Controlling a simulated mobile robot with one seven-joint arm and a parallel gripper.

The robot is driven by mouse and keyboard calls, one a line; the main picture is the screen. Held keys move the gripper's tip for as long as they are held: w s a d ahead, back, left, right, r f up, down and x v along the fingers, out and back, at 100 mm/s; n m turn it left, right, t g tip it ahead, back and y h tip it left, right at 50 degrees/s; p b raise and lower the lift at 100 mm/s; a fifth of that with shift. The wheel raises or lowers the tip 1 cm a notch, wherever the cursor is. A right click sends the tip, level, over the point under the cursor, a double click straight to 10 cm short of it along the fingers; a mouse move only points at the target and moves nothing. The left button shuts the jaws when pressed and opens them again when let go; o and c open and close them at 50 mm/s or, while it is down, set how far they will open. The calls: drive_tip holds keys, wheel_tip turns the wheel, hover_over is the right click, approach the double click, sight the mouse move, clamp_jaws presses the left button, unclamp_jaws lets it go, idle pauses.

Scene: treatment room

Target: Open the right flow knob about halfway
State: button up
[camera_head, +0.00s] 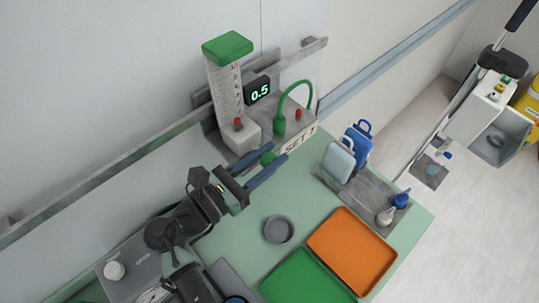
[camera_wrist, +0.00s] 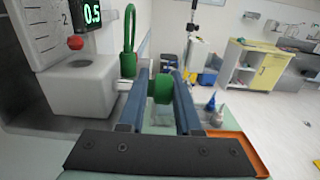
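The flow unit has a clear graduated column (camera_head: 225,85) with a green cap and a black display (camera_head: 260,90) reading 0.5. A green round knob (camera_head: 268,158) is on its front, at the right of the pale block (camera_head: 240,133). My gripper (camera_head: 273,155) reaches up from the left with its two blue fingers on either side of this knob. The knob's stem and any position mark cannot be made out.
A green hose (camera_head: 293,88) loops beside the display. A red button (camera_head: 298,113) is near it. A rack with blue bottles (camera_head: 359,140) stands to the right. An orange tray (camera_head: 352,250), a green tray (camera_head: 305,278) and a grey dish (camera_head: 278,229) are on the table.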

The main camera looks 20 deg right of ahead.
clamp_jaws()
drive_tip(key=shift+s+d+f+h+b, duration=0.15)
drive_tip(key=shift+f+h+b, duration=0.25)
drive_tip(key=shift+b, duration=0.25)
drive_tip(key=shift+h+b, duration=0.6)
drive_tip(key=shift+b, duration=0.25)
drive_tip(key=shift+r+t+h, duration=0.2)
drive_tip(key=shift+t+h, duration=0.1)
drive_tip(key=shift+h, duration=0.1)
drive_tip(key=shift+o, duration=2.2)
unclamp_jaws()
drive_tip(key=shift+o, duration=1.2)
drive_tip(key=shift+s+r, duration=0.15)
